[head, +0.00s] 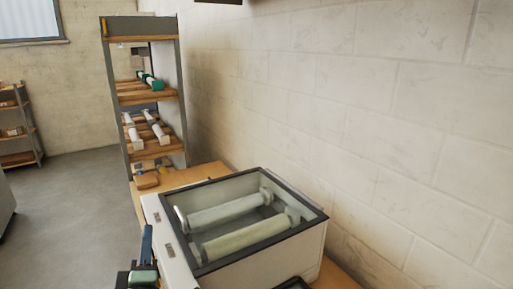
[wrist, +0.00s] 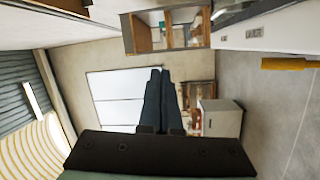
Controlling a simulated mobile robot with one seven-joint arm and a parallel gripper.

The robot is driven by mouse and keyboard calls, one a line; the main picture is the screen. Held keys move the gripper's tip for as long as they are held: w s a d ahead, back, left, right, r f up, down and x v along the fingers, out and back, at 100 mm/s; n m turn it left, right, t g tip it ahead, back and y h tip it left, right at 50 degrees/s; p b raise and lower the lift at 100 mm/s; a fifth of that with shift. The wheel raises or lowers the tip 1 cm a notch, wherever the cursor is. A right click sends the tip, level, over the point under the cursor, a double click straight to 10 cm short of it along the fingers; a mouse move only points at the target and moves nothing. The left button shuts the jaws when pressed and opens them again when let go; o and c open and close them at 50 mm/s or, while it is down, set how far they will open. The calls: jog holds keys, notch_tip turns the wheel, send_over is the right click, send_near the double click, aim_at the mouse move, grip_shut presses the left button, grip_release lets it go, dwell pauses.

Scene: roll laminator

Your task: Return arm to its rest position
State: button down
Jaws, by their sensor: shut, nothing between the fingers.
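My gripper (head: 147,232) shows at the lower left of the head view, just left of the laminator's near side in the picture; I cannot tell whether it touches it. In the wrist view my gripper's two dark fingers (wrist: 160,72) lie together, shut and empty. The roll laminator (head: 262,264) is a pale box with a dark-framed open top. Two pale rollers (head: 222,214) lie inside it. Most of my arm is out of the head view.
The laminator stands on a wooden table (head: 192,176) along a block wall (head: 350,130). A tall shelf (head: 150,97) with several rolls stands behind. The floor (head: 75,185) at left is clear. The wrist view is turned sideways and shows a grey cabinet (wrist: 218,118) beyond the fingers.

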jog(key=d+r+m+t+h+b, duration=0.1)
jog(key=d+r+m+t+b, duration=0.15)
jog(key=d+r+m, duration=0.65)
jog(key=s+d+r+m+t+h+b, duration=0.1)
jog(key=s+d+r+m+t, duration=0.1)
jog(key=r, duration=0.5)
jog(key=s+d+r+m+t+h, duration=0.2)
jog(key=s+d+r+m, duration=0.2)
jog(key=s+d+r, duration=0.3)
jog(key=s+d+r+m+t+h+b, duration=0.1)
jog(key=s+d+r+m+t+h, duration=0.1)
jog(key=s+r, duration=0.5)
jog(key=s+d+m+t, duration=0.1)
jog(key=d+m, duration=0.1)
jog(key=shift+d+r+b, duration=0.35)
jog(key=shift+d, duration=0.05)
jog(key=shift+f, duration=0.1)
